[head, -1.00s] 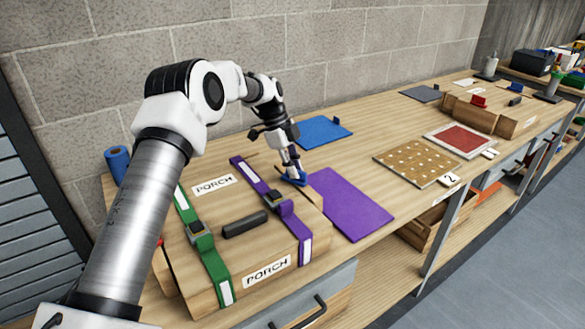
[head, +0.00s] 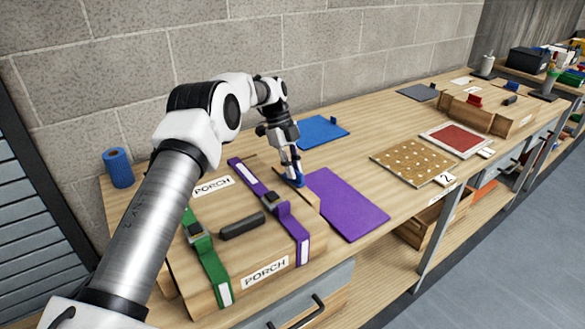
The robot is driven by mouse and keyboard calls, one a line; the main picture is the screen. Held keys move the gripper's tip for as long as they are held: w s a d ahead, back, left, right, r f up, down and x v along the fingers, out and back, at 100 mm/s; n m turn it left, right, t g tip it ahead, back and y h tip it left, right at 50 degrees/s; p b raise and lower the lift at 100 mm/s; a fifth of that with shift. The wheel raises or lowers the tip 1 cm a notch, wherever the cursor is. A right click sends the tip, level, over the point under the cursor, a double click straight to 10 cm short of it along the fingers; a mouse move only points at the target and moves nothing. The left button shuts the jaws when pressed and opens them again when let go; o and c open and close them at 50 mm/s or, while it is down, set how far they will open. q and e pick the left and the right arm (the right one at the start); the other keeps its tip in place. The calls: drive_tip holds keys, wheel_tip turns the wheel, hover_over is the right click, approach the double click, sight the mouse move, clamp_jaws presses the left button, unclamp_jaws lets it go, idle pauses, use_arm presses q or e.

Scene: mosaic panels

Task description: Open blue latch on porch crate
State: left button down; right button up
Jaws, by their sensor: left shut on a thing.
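The porch crate (head: 255,248) is a wooden box at the near left of the bench, with two PORCH labels. A green strap (head: 207,256) and a purple strap (head: 292,225) cross its top, each with a dark buckle. The small blue latch (head: 297,182) is at the crate's far right side, partly hidden by my gripper. My left gripper (head: 292,174) reaches down from above and is shut on the blue latch. How far the latch is turned is too small to tell. My right gripper is not in view.
A dark handle (head: 243,225) lies on the crate's top. A purple panel (head: 345,205) lies right of the crate, a blue panel (head: 322,131) behind it. A blue roll (head: 118,168) stands at the left by the wall. A dotted board (head: 411,161) lies farther right.

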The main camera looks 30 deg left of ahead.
use_arm(q)
drive_tip(key=c, duration=1.2)
unclamp_jaws()
drive_tip(key=shift+s+d+f, duration=0.1)
drive_tip(key=shift+f, duration=0.1)
drive_tip(key=shift+r, duration=0.1)
drive_tip(key=v, duration=0.7)
drive_tip(key=shift+r, duration=0.2)
